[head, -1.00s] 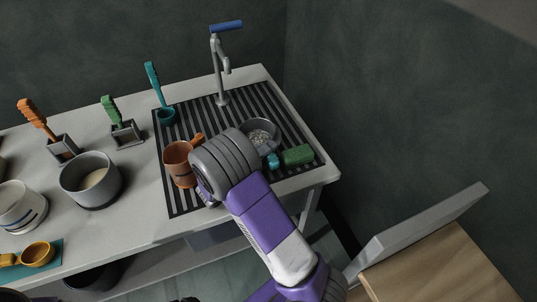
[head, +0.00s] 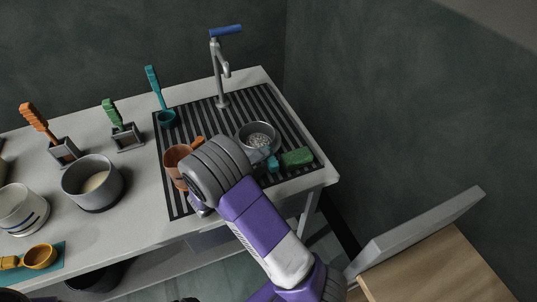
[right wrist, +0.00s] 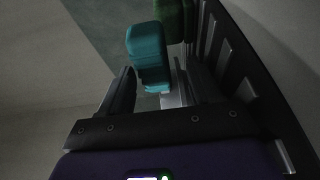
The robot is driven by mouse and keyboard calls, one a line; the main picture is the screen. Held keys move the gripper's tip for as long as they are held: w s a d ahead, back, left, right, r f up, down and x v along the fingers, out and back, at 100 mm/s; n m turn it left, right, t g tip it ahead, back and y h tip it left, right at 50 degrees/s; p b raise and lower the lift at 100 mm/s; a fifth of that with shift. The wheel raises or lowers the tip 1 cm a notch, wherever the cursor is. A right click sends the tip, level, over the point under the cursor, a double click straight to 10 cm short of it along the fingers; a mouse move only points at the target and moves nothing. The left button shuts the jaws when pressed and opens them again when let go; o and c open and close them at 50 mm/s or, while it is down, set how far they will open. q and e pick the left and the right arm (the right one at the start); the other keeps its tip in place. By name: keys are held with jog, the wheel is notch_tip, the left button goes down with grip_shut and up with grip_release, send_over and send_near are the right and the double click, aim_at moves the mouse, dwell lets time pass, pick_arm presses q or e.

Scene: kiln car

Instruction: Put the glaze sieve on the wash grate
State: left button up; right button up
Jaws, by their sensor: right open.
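The glaze sieve (head: 260,137) looks like a grey round pan with a speckled, mesh-like bottom. It rests on the black-slatted wash grate (head: 288,113) at the grate's right side. A teal grip (head: 272,163) shows at its near edge; whether it is joined to the pan is partly hidden. In the right wrist view the teal grip (right wrist: 148,55) stands between and beyond the fingers of my right gripper (right wrist: 156,88), which is open. In the head view my right wrist hides most of that gripper. My left gripper is not in view.
An orange mug (head: 176,160), a green block (head: 297,157) and a teal ladle (head: 167,118) are on the grate. The tap (head: 220,75) stands behind. A grey pot (head: 92,182) and a white jar (head: 22,209) are to the left. Walls close off the back and right.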

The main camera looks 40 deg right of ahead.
jog(key=a+p, duration=0.1)
jog(key=a, duration=0.8)
jog(key=shift+a+r, duration=0.1)
jog(key=shift+r, duration=0.05)
